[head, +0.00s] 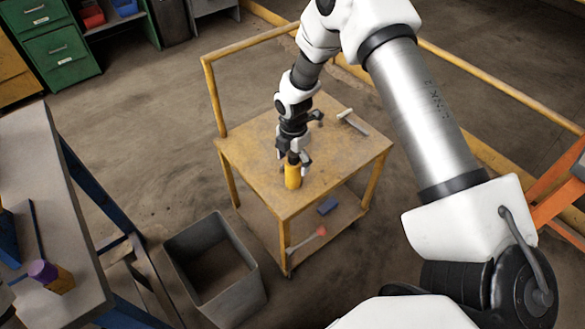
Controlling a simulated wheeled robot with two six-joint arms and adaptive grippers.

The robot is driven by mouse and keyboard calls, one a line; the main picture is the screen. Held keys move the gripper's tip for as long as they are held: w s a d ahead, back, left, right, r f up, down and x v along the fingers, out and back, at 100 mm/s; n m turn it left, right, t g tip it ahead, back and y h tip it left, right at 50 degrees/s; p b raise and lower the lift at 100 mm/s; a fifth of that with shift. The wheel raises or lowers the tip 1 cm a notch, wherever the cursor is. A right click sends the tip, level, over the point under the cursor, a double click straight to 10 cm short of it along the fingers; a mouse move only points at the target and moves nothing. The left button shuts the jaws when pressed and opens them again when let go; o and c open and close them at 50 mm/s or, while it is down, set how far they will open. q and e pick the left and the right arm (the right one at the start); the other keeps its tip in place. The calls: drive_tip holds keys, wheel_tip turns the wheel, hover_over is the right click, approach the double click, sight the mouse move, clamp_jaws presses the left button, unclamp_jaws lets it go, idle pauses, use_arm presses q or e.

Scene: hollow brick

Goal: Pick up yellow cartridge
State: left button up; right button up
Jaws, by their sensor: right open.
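The yellow cartridge (292,176) stands upright on the top of the yellow cart (345,160), near its front left part. My right gripper (303,150) reaches down from above at the cartridge's upper end. Its jaws are open. The gripper hides the cartridge's top, and I cannot tell whether a finger touches it. My left gripper does not show.
A hammer-like tool (352,122) lies behind the gripper on the cart top. A blue block (327,206) and a red-ended tool (308,240) lie on the lower shelf. A grey bin (190,240) stands left. A purple-capped container (50,276) is on the left bench (45,180).

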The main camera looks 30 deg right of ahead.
drive_tip(key=shift+f, duration=0.15)
drive_tip(key=shift+s+r, duration=0.15)
drive_tip(key=shift+r, duration=0.05)
drive_tip(key=shift+c, duration=1.4)
clamp_jaws()
